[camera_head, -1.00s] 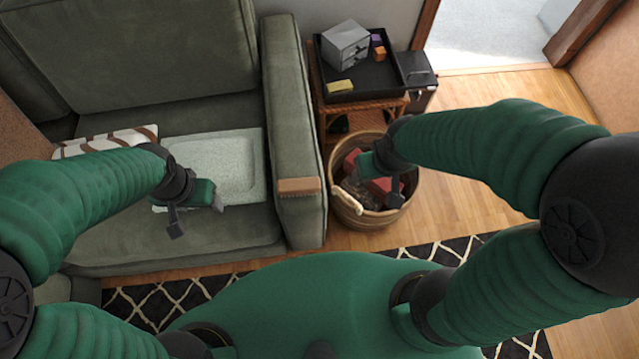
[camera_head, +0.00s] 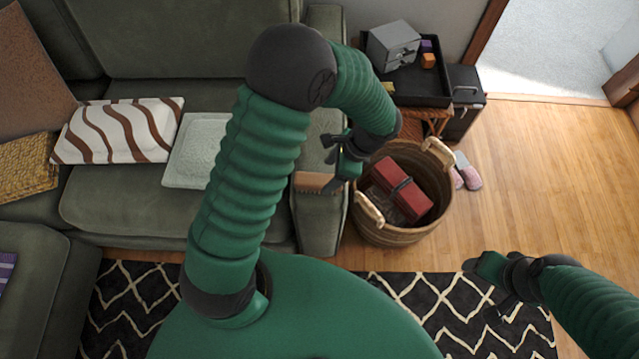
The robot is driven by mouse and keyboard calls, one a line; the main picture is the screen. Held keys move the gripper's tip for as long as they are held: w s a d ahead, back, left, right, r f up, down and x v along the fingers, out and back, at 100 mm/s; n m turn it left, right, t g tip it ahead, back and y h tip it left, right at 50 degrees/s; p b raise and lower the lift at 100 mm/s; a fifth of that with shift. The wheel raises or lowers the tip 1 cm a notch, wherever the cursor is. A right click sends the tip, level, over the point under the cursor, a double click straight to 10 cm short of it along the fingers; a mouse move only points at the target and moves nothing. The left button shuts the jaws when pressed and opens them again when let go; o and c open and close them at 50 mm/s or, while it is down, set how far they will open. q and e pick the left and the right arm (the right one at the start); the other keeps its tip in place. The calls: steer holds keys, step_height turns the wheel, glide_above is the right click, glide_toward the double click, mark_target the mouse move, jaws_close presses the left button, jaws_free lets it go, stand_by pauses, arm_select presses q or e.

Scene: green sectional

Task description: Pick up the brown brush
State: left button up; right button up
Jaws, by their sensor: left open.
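The brown brush (camera_head: 309,181) lies on the front of the green sofa's armrest (camera_head: 318,222), its bristles along the lower edge. My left gripper (camera_head: 333,163) is open above the armrest, at the brush's right end. Part of it covers that end. I cannot tell whether a finger touches the brush. My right gripper (camera_head: 482,275) is at the lower right, over the edge of the rug and well away from the brush. Its jaws are too unclear to read.
A wicker basket (camera_head: 432,225) holding a red box (camera_head: 403,188) stands right of the armrest. A black tray (camera_head: 425,85) with a small grey cabinet (camera_head: 393,44) is behind it. Pink slippers (camera_head: 471,177) lie beside the basket. Wooden floor (camera_head: 545,170) is open at right.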

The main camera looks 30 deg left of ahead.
mark_target(320, 179)
arm_select(q)
steer(key=f, duration=0.1)
steer(key=s+a+f+b, duration=0.1)
steer(key=a+f, duration=0.1)
steer(key=shift+s+a+f, duration=0.1)
steer(key=shift+s+f, duration=0.25)
steer(key=shift+a+f, duration=0.2)
steer(key=shift+f, duration=0.1)
steer(key=shift+f, duration=0.2)
jaws_close()
stand_by(0.4)
